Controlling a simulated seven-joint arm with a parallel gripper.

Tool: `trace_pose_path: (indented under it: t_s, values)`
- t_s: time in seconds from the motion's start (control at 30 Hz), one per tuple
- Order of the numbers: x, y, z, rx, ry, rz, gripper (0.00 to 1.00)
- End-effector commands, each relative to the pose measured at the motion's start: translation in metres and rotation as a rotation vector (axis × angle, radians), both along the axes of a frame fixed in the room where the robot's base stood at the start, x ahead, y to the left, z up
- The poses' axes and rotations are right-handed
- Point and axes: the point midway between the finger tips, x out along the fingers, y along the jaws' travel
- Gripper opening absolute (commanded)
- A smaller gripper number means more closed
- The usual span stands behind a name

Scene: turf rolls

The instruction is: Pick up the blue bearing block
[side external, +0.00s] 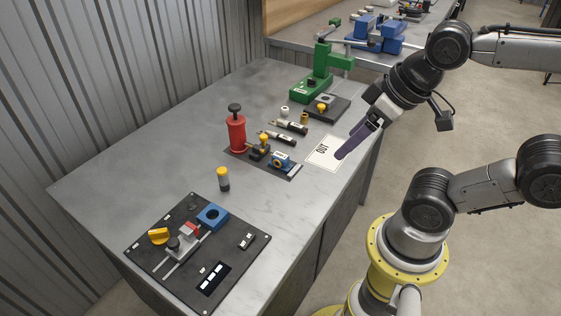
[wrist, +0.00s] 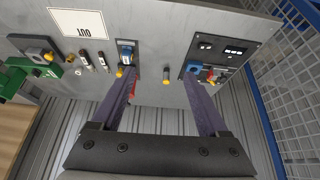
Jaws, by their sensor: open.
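A small blue block (side external: 281,161) with a white label and a yellow-ringed bore, apparently the bearing block, sits on a dark plate (side external: 292,174) near the front of the table. It shows as a blue block in the wrist view (wrist: 126,52). A square blue piece (side external: 212,216) with a round hole lies on the black panel (side external: 150,262); it also shows in the wrist view (wrist: 193,67). My gripper (side external: 341,156) is open and empty, above the table near the white OUT card (side external: 322,152), right of the blue block. Its purple fingers (wrist: 160,76) are wide apart.
A red cylinder (side external: 236,134) and a yellow-knobbed brass fitting (side external: 262,146) stand left of the block. A green press (side external: 315,80) is behind. A yellow-topped cylinder (side external: 223,180) stands alone. The table (side external: 120,165) is bare at left.

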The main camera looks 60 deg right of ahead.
Motion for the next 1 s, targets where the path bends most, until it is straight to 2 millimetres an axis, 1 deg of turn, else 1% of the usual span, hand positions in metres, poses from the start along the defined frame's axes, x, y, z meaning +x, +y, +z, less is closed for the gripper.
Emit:
trace_pose_path:
  t_s: [0.07, 0.13, 0.23, 0.37, 0.4, 0.47, 0.5, 0.57, 0.6, 0.67, 0.73, 0.8, 0.87, 0.9, 1.0]
  values:
    - [0.007, 0.0, 0.014, -0.015, -0.027, 0.027, 0.78]
    - [0.02, -0.001, 0.025, -0.028, -0.029, 0.048, 0.78]
    - [0.047, -0.005, 0.038, -0.047, 0.0, 0.067, 0.78]
    - [0.088, -0.014, 0.044, -0.065, 0.06, 0.077, 0.78]
    - [0.101, -0.019, 0.043, -0.068, 0.083, 0.077, 0.78]
    - [0.123, -0.026, 0.039, -0.072, 0.119, 0.077, 0.78]
    - [0.137, -0.032, 0.034, -0.072, 0.146, 0.075, 0.78]
    - [0.158, -0.041, 0.025, -0.071, 0.186, 0.072, 0.78]
    - [0.171, -0.048, 0.016, -0.069, 0.215, 0.068, 0.78]
    - [0.189, -0.058, 0.002, -0.064, 0.257, 0.06, 0.78]
    - [0.207, -0.071, -0.018, -0.054, 0.307, 0.047, 0.78]
    - [0.221, -0.083, -0.039, -0.041, 0.355, 0.032, 0.78]
    - [0.228, -0.092, -0.056, -0.03, 0.392, 0.017, 0.78]
    - [0.231, -0.097, -0.067, -0.022, 0.414, 0.009, 0.78]
    - [0.232, -0.105, -0.089, -0.006, 0.46, -0.009, 0.78]
